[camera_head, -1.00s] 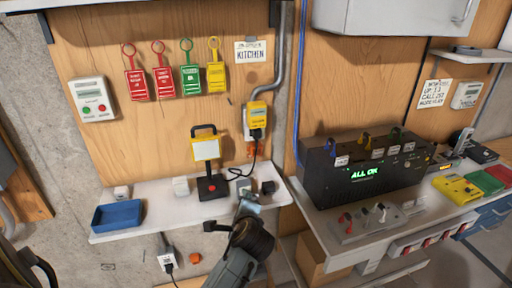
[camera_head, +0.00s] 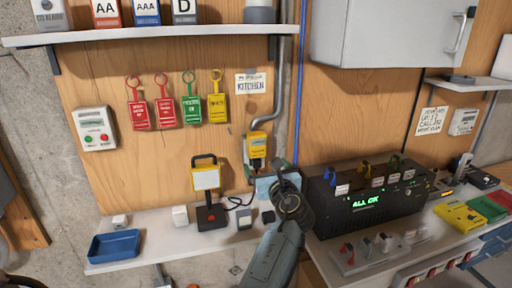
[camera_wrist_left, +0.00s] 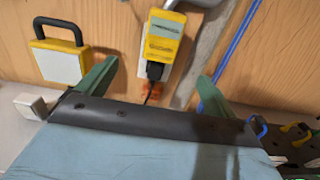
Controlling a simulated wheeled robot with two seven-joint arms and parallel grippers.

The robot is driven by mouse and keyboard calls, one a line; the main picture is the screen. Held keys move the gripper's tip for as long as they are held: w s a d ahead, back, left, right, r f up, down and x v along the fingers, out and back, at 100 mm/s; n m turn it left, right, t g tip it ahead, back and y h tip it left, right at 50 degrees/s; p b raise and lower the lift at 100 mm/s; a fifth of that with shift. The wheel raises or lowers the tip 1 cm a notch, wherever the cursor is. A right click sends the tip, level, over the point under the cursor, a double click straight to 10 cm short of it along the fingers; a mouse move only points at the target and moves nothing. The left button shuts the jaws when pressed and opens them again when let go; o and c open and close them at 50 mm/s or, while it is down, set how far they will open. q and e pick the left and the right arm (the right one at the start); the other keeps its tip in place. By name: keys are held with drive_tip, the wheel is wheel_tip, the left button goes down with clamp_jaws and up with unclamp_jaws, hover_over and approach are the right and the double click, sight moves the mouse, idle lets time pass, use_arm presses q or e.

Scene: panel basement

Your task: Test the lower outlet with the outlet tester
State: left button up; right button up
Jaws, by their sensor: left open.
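A yellow device with a grey display (camera_head: 257,146) is mounted on a white plate on the wooden wall. It also shows in the left wrist view (camera_wrist_left: 164,38). A black plug (camera_wrist_left: 154,71) sits at its lower end, and a small orange piece (camera_wrist_left: 152,90) shows just below. I cannot tell whether that orange piece is the outlet tester. My left gripper (camera_head: 279,170) is open and empty in front of the wall, just below and right of the yellow device. In the left wrist view its green fingers (camera_wrist_left: 155,87) stand apart, either side of the plug. My right gripper is out of view.
A lower shelf holds a blue tray (camera_head: 115,246), a work lamp (camera_head: 206,178) and small blocks. A black panel reading ALL OK (camera_head: 368,196) stands on the right bench. A grey conduit runs beside the yellow device. An upper shelf (camera_head: 150,35) crosses the top left.

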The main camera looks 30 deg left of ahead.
sight(258, 154)
use_arm(q)
drive_tip(key=b+x, duration=0.2)
drive_tip(key=x, duration=0.2)
drive_tip(key=shift+f+b, duration=0.15)
drive_tip(key=shift+b, duration=0.15)
drive_tip(key=x, duration=0.3)
drive_tip(key=shift+w+a, duration=0.1)
drive_tip(key=shift+w, duration=0.05)
drive_tip(key=shift+w+a, duration=0.45)
drive_tip(key=shift+a, duration=0.1)
drive_tip(key=shift+p, duration=0.4)
idle(0.3)
idle(0.4)
drive_tip(key=c, duration=1.7)
drive_tip(key=shift+p+v, duration=1.3)
drive_tip(key=shift+v, duration=0.3)
drive_tip(key=shift+c, duration=0.2)
drive_tip(key=shift+p+v, duration=0.8)
drive_tip(key=shift+v, duration=0.65)
